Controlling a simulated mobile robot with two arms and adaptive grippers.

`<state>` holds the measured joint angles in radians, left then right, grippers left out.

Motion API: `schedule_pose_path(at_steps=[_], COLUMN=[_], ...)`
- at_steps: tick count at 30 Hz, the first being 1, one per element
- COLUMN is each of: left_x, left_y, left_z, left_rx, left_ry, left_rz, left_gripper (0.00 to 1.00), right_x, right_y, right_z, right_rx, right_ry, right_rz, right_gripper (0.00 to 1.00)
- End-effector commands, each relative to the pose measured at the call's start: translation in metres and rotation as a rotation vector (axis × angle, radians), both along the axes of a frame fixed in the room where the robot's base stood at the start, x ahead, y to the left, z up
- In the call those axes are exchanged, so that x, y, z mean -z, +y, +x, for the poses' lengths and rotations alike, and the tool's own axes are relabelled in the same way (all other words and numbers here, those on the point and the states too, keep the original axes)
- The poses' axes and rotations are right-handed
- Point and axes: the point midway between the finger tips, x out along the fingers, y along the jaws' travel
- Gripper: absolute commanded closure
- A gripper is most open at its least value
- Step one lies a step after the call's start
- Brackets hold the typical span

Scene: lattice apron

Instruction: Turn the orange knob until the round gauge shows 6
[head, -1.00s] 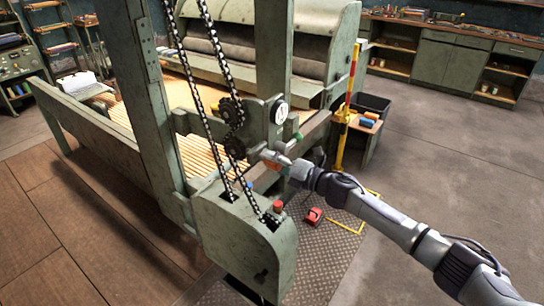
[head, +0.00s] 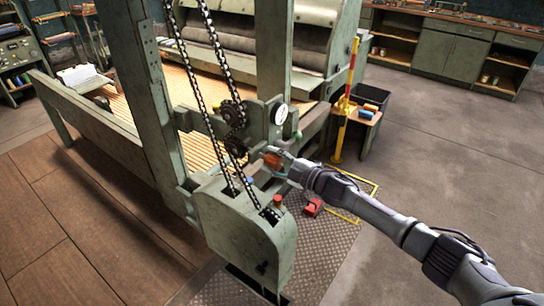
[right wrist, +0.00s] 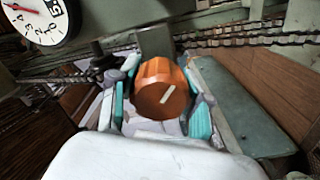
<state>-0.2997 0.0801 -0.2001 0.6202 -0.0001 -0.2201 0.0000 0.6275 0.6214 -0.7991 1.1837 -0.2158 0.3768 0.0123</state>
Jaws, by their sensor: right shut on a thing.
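The orange knob (head: 271,159) sits on the machine's green frame, below the round gauge. In the right wrist view the knob (right wrist: 163,88) fills the space between two teal finger pads, and the pale line on its face tilts up to the right. My right gripper (head: 277,162) is shut on the knob. The round white gauge (head: 279,113) is too small to read in the head view. In the right wrist view the gauge (right wrist: 40,17) is cut off by the top left corner; its red needle points left, at a number I cannot read surely. My left gripper is out of view.
A red pedal (head: 313,207) is on the floor plate. A yellow and red post (head: 345,110) stands to the right. The right floor is open.

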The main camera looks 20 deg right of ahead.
Motion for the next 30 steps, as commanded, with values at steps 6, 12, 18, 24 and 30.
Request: schedule_pose_path(at_steps=[6, 12, 18, 24, 30], left_x=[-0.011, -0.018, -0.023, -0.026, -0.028], left_y=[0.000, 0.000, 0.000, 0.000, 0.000], left_z=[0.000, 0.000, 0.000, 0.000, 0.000], left_rx=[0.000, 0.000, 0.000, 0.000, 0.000], left_ry=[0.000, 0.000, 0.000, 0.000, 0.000], left_rz=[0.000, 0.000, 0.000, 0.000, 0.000], left_gripper=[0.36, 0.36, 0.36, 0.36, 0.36], right_x=[-0.001, -0.001, 0.000, 0.000, 0.001], right_y=[0.000, -0.001, -0.001, -0.001, -0.001], right_z=[0.000, 0.000, 0.000, 0.000, 0.000], right_rx=[0.001, 0.002, 0.001, 0.002, 0.001], right_ry=[0.128, 0.245, 0.350, 0.434, 0.489], right_rz=[0.161, 0.310, 0.445, 0.553, 0.622], right_gripper=[0.87, 0.87, 0.87, 0.87, 0.87])
